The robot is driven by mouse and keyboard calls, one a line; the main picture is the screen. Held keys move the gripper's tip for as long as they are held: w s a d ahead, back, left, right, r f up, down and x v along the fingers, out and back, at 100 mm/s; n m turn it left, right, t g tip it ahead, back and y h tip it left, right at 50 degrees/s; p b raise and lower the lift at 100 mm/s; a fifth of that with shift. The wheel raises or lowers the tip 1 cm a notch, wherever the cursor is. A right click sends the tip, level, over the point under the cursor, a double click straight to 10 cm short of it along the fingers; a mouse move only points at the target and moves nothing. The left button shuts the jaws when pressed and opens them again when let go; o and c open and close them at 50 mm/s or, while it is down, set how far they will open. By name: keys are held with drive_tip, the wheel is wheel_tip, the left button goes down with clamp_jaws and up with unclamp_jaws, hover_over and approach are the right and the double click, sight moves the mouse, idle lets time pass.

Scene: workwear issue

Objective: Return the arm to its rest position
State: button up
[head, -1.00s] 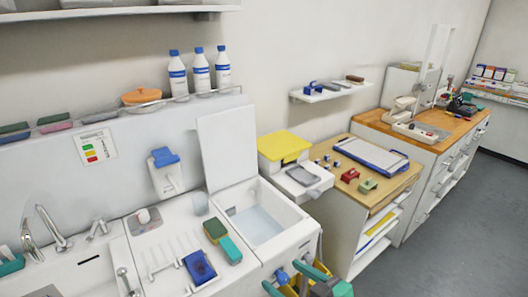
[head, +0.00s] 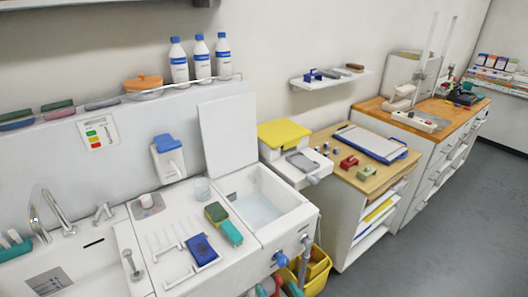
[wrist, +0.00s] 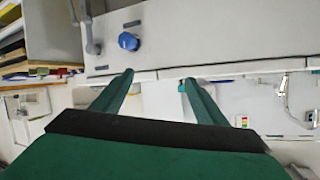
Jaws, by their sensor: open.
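In the wrist view my gripper (wrist: 156,84) shows two green fingers spread well apart with nothing between them. A blue round knob (wrist: 129,41) on a white front shows beyond the fingertips, apart from them. In the head view I do not clearly see my gripper or arm. The blue knob (head: 281,259) there is on the front of the white sink unit with the open-lidded basin (head: 262,198).
A yellow bucket (head: 318,266) stands on the floor beside the sink unit; red and teal things show at the bottom edge there. A wooden-topped cabinet (head: 365,185) stands to the right. Grey floor (head: 450,220) is clear at the right.

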drive_tip(key=s+f+m+h, duration=0.3)
drive_tip(key=s+f+h, duration=0.2)
drive_tip(key=s+f, duration=0.65)
drive_tip(key=s+a+r+n+t, duration=0.1)
drive_tip(key=s+a+r, duration=0.1)
drive_tip(key=s, duration=0.6)
drive_tip(key=s+a+r+t, duration=0.1)
drive_tip(key=s+r, duration=0.3)
drive_tip(key=s, duration=0.5)
drive_tip(key=shift+a+n, duration=0.4)
drive_tip(key=shift+a, duration=0.1)
drive_tip(key=shift+s, duration=0.1)
